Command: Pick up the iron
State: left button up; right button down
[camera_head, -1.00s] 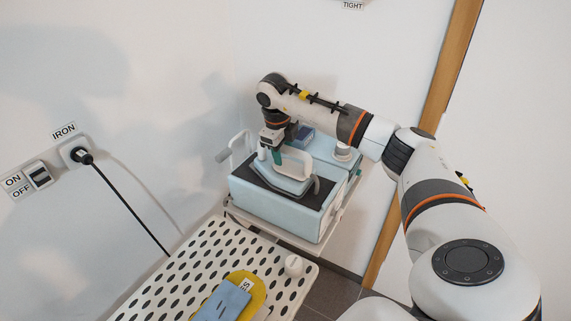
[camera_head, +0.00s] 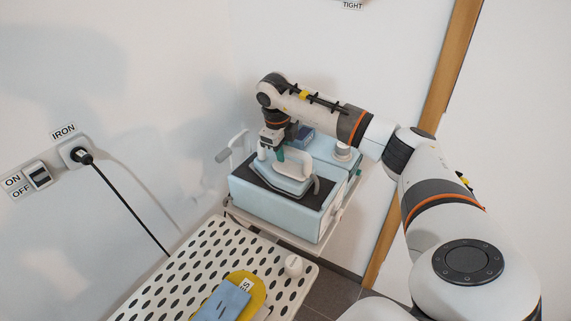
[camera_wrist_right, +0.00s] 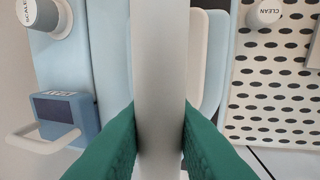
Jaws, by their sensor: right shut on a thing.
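The iron (camera_head: 288,184) is light blue with a pale handle. It rests on the dark top of a light blue station (camera_head: 262,203). My right gripper (camera_head: 271,156) is at the iron's handle, pointing down. In the right wrist view, its green fingers (camera_wrist_right: 160,150) press both sides of the pale grey handle (camera_wrist_right: 160,70), which runs between them. The iron's body shows beneath the handle in that view, partly hidden by it. I see no gap between the iron and the station. My left gripper is not in view.
A perforated white ironing board (camera_head: 180,270) is in front, with a folded blue cloth (camera_head: 222,302) on a yellow piece and a white knob (camera_head: 293,265). A black plug (camera_head: 82,156) and ON/OFF switch (camera_head: 38,175) are on the left wall. A wooden door frame (camera_head: 440,90) stands right.

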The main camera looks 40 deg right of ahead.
dwell(0.8)
jog(key=shift+w+r, duration=0.15)
jog(key=shift+r, duration=0.4)
notch_tip(320, 180, up, 10)
jog(key=shift+f+b, duration=0.25)
jog(key=shift+b, duration=0.6)
jog(key=c, duration=2)
grip_release()
grip_shut()
